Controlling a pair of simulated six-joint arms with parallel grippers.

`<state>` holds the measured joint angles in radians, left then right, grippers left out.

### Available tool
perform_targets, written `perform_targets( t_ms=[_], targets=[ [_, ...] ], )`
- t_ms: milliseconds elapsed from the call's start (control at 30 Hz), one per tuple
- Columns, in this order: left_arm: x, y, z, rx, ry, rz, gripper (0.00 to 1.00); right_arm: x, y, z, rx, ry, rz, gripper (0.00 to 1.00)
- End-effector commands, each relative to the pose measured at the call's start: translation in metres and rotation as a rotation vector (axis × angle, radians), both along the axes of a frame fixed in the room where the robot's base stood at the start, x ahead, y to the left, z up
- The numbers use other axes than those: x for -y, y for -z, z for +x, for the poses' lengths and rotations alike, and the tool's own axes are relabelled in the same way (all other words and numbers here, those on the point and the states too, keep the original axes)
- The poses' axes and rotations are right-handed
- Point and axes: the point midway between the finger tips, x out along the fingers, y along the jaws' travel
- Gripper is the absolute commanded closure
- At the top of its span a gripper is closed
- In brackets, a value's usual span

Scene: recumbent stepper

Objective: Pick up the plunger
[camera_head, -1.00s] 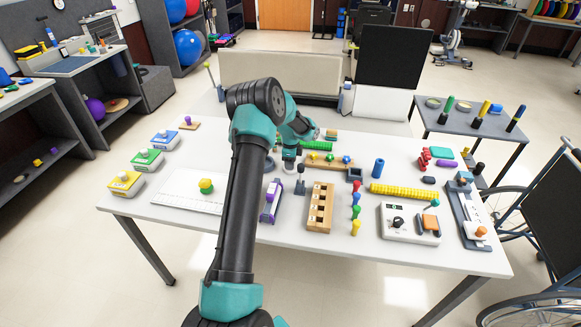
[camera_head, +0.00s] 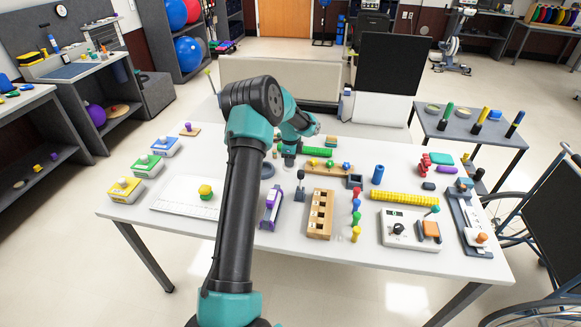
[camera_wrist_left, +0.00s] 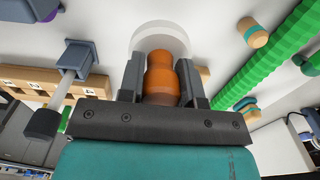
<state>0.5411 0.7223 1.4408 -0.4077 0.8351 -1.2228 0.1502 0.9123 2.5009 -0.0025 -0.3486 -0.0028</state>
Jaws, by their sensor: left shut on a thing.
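The plunger (camera_wrist_left: 161,78), an orange-brown rounded knob, stands between the two dark fingers of my left gripper (camera_wrist_left: 160,82) in the left wrist view. The fingers are shut on it from both sides. Behind it a pale round disc (camera_wrist_left: 160,35) shows against the white tabletop; I cannot tell whether the knob is joined to it. In the head view my left gripper (camera_head: 289,158) points down at the back-middle of the table, and the plunger is hidden there by the gripper and arm. My right gripper is not in view.
A grey switch with a black knob (camera_wrist_left: 65,90) and a wooden block with square holes (camera_head: 320,213) are close by. A green ridged rod (camera_head: 317,152) lies near the gripper. The white table (camera_head: 300,248) holds several other items; a wheelchair stands at the right.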

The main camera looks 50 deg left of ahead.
Motion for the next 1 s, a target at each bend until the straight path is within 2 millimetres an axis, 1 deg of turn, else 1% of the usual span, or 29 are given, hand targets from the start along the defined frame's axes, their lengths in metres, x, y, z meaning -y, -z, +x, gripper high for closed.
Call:
perform_targets(
  t_ms=[33, 200, 333, 467, 833, 867, 1000],
  targets=[
    [0.0, -0.011, 0.001, 0.004, 0.0, 0.002, 0.94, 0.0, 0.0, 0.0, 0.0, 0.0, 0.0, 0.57],
    [0.0, -0.039, 0.001, 0.003, 0.0, 0.001, 0.94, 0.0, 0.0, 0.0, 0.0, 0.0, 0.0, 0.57],
    [0.0, -0.05, 0.001, 0.001, 0.0, 0.0, 0.94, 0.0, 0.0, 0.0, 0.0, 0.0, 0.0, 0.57],
    [0.0, -0.053, 0.0, 0.0, 0.0, 0.0, 0.94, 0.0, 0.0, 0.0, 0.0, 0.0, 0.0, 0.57],
    [0.0, -0.053, 0.0, 0.0, 0.0, 0.0, 0.94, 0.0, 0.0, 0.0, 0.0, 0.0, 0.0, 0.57],
    [0.0, -0.053, 0.0, 0.0, 0.0, 0.0, 0.7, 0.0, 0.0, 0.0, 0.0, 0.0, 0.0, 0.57],
    [0.0, -0.053, 0.0, 0.0, 0.0, 0.0, 0.84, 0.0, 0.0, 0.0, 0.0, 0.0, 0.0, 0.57]
  ],
)
